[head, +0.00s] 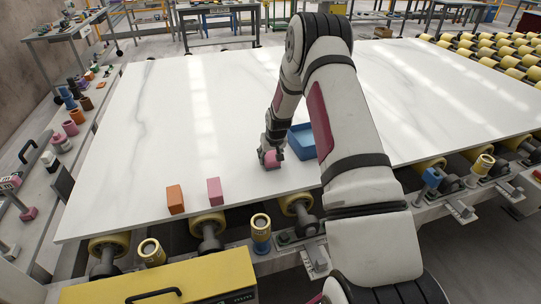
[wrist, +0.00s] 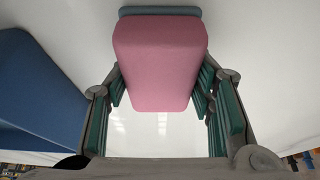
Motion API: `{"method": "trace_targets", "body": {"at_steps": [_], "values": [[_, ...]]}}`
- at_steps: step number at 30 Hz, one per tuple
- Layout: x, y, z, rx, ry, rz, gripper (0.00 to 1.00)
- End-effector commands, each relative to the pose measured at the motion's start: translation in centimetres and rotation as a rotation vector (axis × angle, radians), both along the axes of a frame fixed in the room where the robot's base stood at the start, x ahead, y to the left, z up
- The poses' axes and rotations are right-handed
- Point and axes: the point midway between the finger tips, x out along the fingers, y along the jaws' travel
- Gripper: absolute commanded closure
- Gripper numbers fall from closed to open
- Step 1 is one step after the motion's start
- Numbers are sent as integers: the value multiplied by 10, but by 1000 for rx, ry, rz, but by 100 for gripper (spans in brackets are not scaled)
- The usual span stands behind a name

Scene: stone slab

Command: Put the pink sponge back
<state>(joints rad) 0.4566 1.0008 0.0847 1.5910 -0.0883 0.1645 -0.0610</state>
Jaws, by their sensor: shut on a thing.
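A pink sponge (head: 270,159) is held in my gripper (head: 272,152), low over the white slab and left of the blue tray. I cannot tell whether it touches the slab. In the wrist view the pink sponge (wrist: 160,60) fills the space between the green finger pads, with a grey-blue band along its far edge. My gripper (wrist: 160,88) is shut on it. The blue tray (head: 303,141) stands just right of my gripper, partly hidden by my arm; its side also shows at the left of the wrist view (wrist: 40,85).
A second pink block (head: 214,191) and an orange block (head: 175,199) stand near the slab's front edge. The white marble slab (head: 150,110) is clear to the left and behind. Yellow rollers (head: 209,224) and a yellow box (head: 165,280) lie beyond the front edge.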

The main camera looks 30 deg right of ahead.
Motion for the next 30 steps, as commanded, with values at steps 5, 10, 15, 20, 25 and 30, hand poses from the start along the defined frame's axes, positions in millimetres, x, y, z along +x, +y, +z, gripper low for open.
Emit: {"method": "trace_targets", "body": {"at_steps": [5,10,15,20,25,30], "values": [[1,0,1,0,-1,0,77],[1,0,-2,-1,-2,0,42],[1,0,-2,-1,-2,0,31],[0,0,-2,-1,-2,0,31],[-1,0,8,-1,-3,0,31],[-11,3,34,-2,-5,0,31]]}}
